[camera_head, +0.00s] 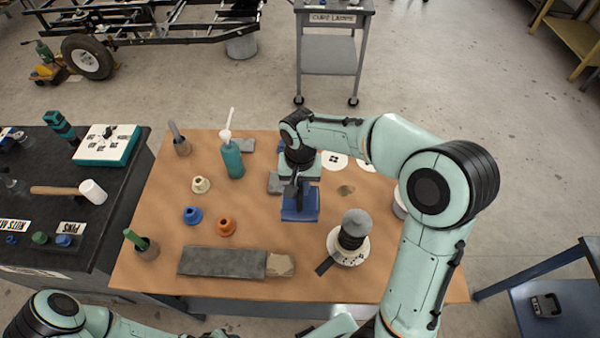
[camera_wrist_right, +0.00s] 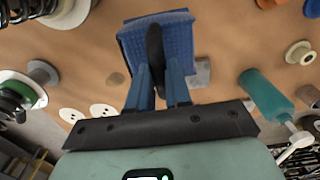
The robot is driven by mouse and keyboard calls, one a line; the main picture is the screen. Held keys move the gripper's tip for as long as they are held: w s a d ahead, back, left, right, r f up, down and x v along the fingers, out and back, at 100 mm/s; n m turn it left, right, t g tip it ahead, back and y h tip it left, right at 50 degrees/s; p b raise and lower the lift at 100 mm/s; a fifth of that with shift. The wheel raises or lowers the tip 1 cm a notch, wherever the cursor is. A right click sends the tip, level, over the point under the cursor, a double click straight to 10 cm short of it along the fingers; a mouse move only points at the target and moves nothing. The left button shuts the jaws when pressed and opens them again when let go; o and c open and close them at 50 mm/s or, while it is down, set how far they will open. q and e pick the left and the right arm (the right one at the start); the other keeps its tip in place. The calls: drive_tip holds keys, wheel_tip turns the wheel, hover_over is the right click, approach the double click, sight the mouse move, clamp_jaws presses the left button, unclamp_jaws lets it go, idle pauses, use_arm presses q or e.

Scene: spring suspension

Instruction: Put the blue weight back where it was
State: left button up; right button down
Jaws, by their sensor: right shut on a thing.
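The blue weight (camera_head: 300,207) is a square blue block with an upright dark handle, over the middle of the wooden table. It also shows in the right wrist view (camera_wrist_right: 178,42). My right gripper (camera_head: 294,188) points down above it. In the right wrist view its two blue fingers (camera_wrist_right: 157,82) are shut on the dark handle. I cannot tell whether the block touches the table. A spring stand (camera_head: 352,235) with a dark coil, grey top and white base is to the right. My left gripper is out of view; only parts of my left arm show at the bottom left.
Grey plates (camera_head: 275,183) lie beside the held block. A long grey slab (camera_head: 222,262) lies in front. Bare wood (camera_head: 270,240) lies in front of the block.

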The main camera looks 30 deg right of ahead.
drive_tip(key=shift+w+f, duration=0.1)
drive_tip(key=shift+f, duration=2.9)
drive_tip(key=shift+f+b, duration=0.2)
drive_tip(key=shift+b, duration=0.1)
drive_tip(key=c, duration=1.1)
unclamp_jaws()
drive_tip(key=shift+o, duration=0.2)
